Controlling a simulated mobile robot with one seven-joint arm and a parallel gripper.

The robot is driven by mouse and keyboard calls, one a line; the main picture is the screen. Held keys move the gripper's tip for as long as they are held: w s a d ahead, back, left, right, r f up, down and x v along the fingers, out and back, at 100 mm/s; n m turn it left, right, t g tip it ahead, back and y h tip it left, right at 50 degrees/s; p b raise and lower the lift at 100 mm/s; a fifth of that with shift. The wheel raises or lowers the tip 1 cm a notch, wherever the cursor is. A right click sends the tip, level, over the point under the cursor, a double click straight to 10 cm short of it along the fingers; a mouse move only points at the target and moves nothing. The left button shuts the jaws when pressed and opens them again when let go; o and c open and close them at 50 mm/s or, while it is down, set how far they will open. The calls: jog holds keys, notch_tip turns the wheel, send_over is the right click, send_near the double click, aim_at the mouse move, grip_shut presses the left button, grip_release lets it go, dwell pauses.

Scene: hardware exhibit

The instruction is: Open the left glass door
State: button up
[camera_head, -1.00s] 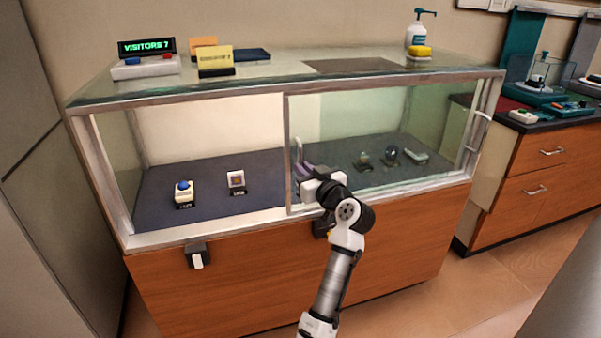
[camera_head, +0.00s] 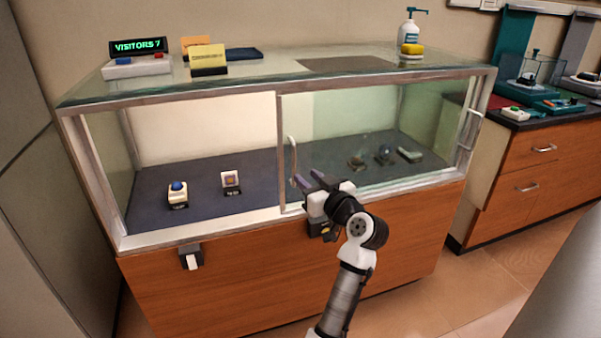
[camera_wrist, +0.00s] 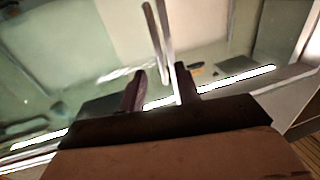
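The glass display case has a metal-framed sliding door (camera_head: 281,120) whose upright edge stands near the middle of the front. A curved metal handle (camera_head: 292,158) is on this edge. The left half of the front looks clear and untinted, while the right half shows greenish glass. My gripper (camera_head: 309,178) is just right of and below the handle, with its purple fingers apart and nothing between them in the head view. In the wrist view my gripper (camera_wrist: 161,75) is open, and the handle bar (camera_wrist: 158,40) rises ahead of the gap. Contact cannot be told.
A second handle (camera_head: 471,130) is on the case's right end. A black lock-like fitting (camera_head: 190,256) hangs below the left front. Wooden drawers (camera_head: 530,165) stand at right.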

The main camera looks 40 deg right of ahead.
jog(key=s+a, duration=0.1)
jog(key=s, duration=0.7)
